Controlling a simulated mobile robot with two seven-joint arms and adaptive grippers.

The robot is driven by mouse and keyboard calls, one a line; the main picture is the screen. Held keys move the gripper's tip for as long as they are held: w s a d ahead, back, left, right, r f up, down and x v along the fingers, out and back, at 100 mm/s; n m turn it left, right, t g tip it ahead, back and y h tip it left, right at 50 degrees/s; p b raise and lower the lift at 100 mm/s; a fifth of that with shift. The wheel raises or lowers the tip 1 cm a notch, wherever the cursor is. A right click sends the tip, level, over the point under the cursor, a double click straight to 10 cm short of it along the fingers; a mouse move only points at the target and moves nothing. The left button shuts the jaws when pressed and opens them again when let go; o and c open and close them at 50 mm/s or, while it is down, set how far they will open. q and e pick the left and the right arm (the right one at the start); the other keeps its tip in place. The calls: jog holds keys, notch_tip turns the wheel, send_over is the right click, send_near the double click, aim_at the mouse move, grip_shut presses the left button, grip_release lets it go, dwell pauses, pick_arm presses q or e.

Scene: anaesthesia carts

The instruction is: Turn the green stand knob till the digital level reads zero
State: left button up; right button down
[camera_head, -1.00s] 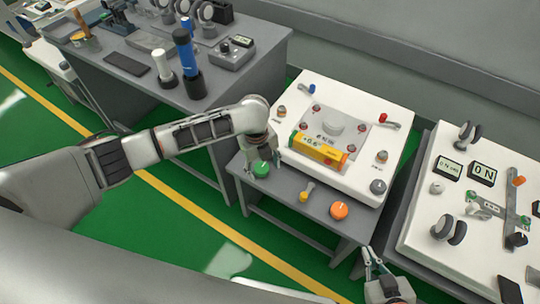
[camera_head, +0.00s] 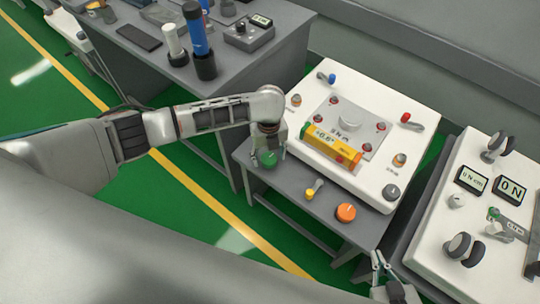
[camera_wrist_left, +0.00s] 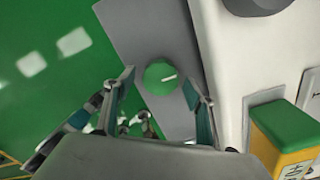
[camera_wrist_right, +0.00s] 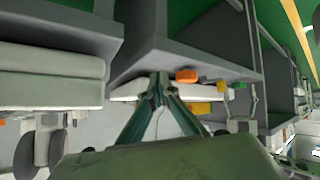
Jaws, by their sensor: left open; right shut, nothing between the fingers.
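The green knob (camera_head: 267,159) is on the front left of the grey bench beside the white plate. My left gripper (camera_head: 268,151) is open above it. In the left wrist view the green knob (camera_wrist_left: 160,78) with its white mark shows between the two open fingers (camera_wrist_left: 160,88); whether they touch it I cannot tell. The digital level (camera_head: 332,146), a yellow, green-ended box, lies on the white plate; its small display seems to read about 0.6 degrees, sign unclear. My right gripper (camera_head: 378,262) is shut and empty near the bench's front right; it also shows in the right wrist view (camera_wrist_right: 160,80).
A small yellow knob with a lever (camera_head: 312,190) and an orange knob (camera_head: 346,212) sit right of the green knob. The white plate (camera_head: 360,186) carries small fittings. A second white panel (camera_head: 440,224) stands at right. Blue and white cylinders stand on the table behind.

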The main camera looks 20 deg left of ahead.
pick_arm(q)
jog(key=c, duration=0.9)
jog(key=shift+c, duration=1.1)
pick_arm(e)
jog(key=shift+w, duration=0.2)
jog(key=shift+r, duration=0.15)
